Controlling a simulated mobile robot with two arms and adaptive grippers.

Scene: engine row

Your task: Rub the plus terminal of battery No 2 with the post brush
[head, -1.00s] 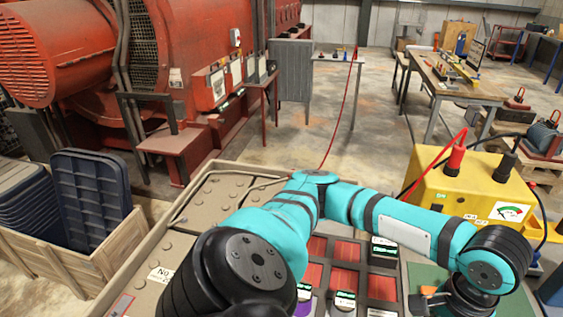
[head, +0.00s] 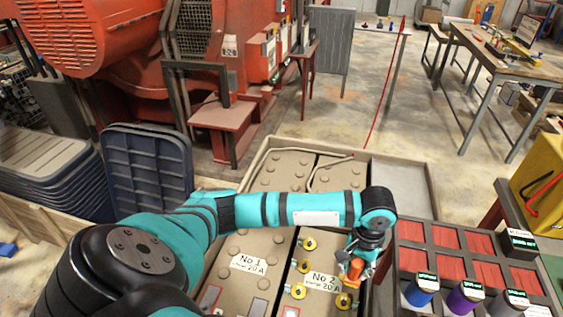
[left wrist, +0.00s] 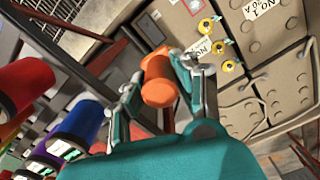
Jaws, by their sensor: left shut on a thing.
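My left gripper (head: 354,272) is shut on an orange tool, which I take to be the post brush (head: 356,268). The left wrist view shows the orange piece (left wrist: 158,78) between the two fingers (left wrist: 160,90). In the head view it appears over the right edge of battery No 2 (head: 322,282), beside its yellow caps (head: 309,243); I cannot tell its exact height. Battery No 2 also shows in the left wrist view (left wrist: 222,68). I cannot make out the plus terminal. My right gripper is not in view.
Battery No 1 (head: 248,263) stands to the left of No 2. At the right is a divided rack (head: 408,262) with red compartments and blue, purple and grey cups. A yellow box (head: 541,185) stands at the far right. Dark lids (head: 147,172) stand at the left.

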